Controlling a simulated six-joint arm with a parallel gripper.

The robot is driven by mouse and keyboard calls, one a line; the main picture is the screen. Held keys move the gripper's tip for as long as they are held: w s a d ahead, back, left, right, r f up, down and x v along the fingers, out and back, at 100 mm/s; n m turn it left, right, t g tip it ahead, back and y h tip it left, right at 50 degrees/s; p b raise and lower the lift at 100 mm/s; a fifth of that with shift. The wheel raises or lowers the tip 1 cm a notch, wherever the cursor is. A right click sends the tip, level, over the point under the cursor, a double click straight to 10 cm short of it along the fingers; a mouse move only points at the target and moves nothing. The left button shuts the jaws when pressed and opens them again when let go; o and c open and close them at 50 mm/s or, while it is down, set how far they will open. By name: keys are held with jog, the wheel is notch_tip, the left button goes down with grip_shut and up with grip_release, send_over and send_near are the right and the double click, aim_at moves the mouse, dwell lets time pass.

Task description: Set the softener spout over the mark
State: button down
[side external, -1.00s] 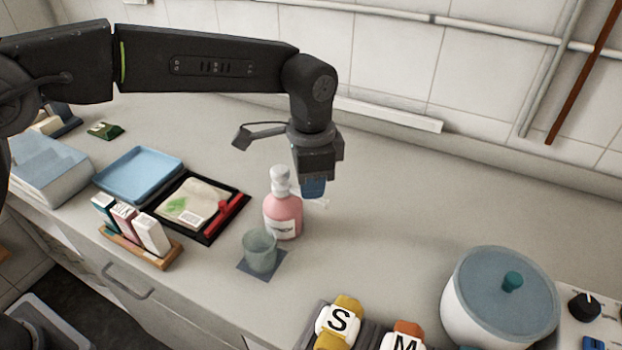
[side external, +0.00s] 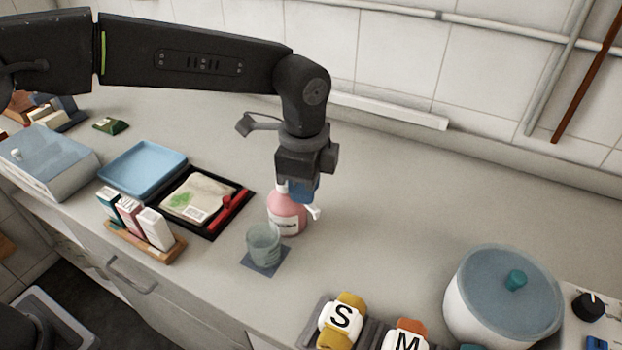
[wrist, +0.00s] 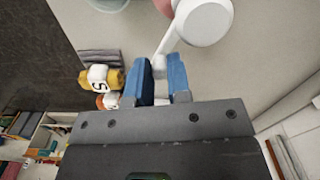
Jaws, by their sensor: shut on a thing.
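The softener is a pink bottle (side external: 287,214) with a white pump top, upright on the counter. Its spout (side external: 314,212) points right and toward the front in the side view, away from the glass. In the wrist view the round white pump head (wrist: 205,22) is near the top, and its spout runs down between my blue fingertips. My gripper (side external: 303,190) is shut on the spout and hides most of the pump in the side view. A clear glass (side external: 263,243) stands on a dark square mat (side external: 265,268) left of and in front of the bottle. I see no other clear mark.
A black tray (side external: 247,192) with a packet and red tool, a blue tray (side external: 143,165) and a wooden box rack (side external: 160,252) are to the left. The counter right of the bottle is clear.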

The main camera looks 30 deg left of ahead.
jog(key=s+a+m, duration=0.3)
jog(key=a+m, duration=0.2)
jog(key=m, duration=0.8)
jog(key=shift+s+a, duration=0.15)
dwell(0.3)
jog(key=c, duration=1.1)
grip_release()
jog(key=shift+o, duration=0.2)
